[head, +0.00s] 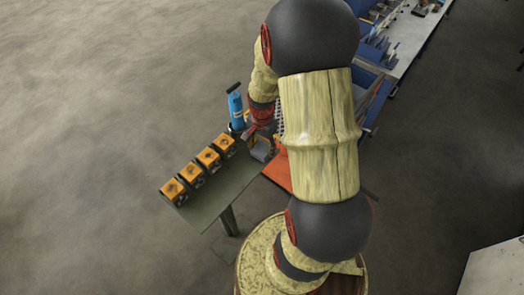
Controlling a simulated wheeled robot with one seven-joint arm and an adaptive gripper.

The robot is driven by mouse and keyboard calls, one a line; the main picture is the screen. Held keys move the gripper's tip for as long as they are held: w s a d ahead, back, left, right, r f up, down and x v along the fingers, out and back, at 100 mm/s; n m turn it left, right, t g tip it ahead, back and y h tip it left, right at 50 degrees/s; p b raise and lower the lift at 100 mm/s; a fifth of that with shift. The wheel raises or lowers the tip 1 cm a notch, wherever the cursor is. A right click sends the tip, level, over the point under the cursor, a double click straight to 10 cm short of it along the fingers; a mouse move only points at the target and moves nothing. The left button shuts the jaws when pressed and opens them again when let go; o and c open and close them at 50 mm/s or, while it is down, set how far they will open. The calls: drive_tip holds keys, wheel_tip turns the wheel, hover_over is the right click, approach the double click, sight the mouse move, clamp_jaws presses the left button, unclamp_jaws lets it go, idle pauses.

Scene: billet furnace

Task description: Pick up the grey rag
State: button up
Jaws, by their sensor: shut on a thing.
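A small grey piece that looks like the grey rag (262,152) shows at the right end of a narrow dark green table (222,190), beside an orange-red surface. My arm reaches over from the right and bends down there. My gripper (257,137) is at the grey rag, shut on it. The fingertips are small and partly hidden by my arm, and I cannot tell whether the rag is clear of the table.
A blue bottle with a black top (236,108) stands close left of my gripper. Several orange-and-black blocks (190,173) line the table. The orange-red surface (279,172) lies right of the rag. A blue-sided workbench (408,40) stands behind. Open floor lies left.

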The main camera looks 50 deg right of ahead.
drive_tip(key=c, duration=0.5)
drive_tip(key=shift+c, duration=0.2)
drive_tip(key=shift+r, duration=0.1)
drive_tip(key=shift+r, duration=0.6)
drive_tip(key=s+a+r+p, duration=0.2)
drive_tip(key=s+a+r, duration=0.6)
drive_tip(key=s+r, duration=0.3)
drive_tip(key=shift+s+r, duration=0.25)
drive_tip(key=shift+r, duration=0.05)
